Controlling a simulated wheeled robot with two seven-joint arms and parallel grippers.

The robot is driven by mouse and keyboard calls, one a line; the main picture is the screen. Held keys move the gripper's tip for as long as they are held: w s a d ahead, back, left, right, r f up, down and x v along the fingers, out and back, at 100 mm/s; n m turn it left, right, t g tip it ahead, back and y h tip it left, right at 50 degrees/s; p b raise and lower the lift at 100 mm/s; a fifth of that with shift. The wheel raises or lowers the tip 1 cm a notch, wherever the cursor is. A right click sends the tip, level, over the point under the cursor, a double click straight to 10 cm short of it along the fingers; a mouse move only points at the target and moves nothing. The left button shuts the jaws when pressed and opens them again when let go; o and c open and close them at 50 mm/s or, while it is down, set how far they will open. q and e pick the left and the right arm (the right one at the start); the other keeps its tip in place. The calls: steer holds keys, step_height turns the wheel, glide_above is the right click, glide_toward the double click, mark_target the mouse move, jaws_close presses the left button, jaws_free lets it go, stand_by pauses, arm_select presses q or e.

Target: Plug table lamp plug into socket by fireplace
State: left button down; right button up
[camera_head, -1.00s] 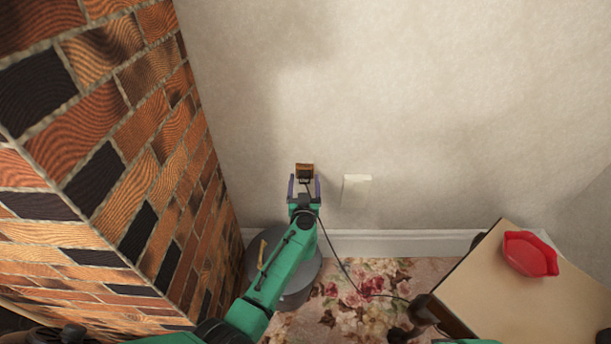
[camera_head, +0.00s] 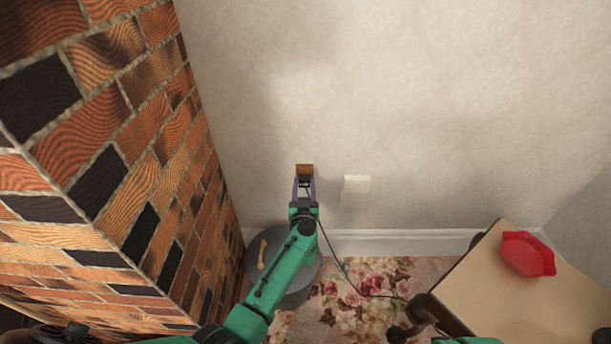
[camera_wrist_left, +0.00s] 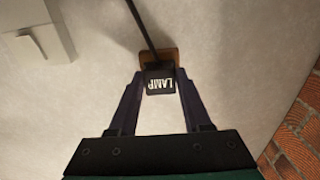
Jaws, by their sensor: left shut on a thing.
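The dark lamp plug (camera_head: 304,182) with white "LAMP" lettering is at the brown socket (camera_head: 304,169) on the wall right of the brick fireplace. In the left wrist view the plug (camera_wrist_left: 160,80) is against or just in front of the socket (camera_wrist_left: 173,57); I cannot tell how deep it sits. My left gripper (camera_head: 304,184) is shut on the plug, with one finger on each side; its tips show in the left wrist view (camera_wrist_left: 160,84). A black cord (camera_head: 337,256) runs from the plug down toward the small table. My right gripper is out of view.
The brick fireplace (camera_head: 110,150) stands close on the left. A pale wall plate (camera_head: 355,190) is right of the socket. A grey round bin (camera_head: 268,270) stands below. A wooden table (camera_head: 500,290) with a red object (camera_head: 528,254) is at lower right. The wall above is clear.

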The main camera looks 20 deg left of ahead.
mark_target(305, 184)
arm_select(q)
steer(key=shift+p+v, duration=1.2)
steer(key=shift+v, duration=1.15)
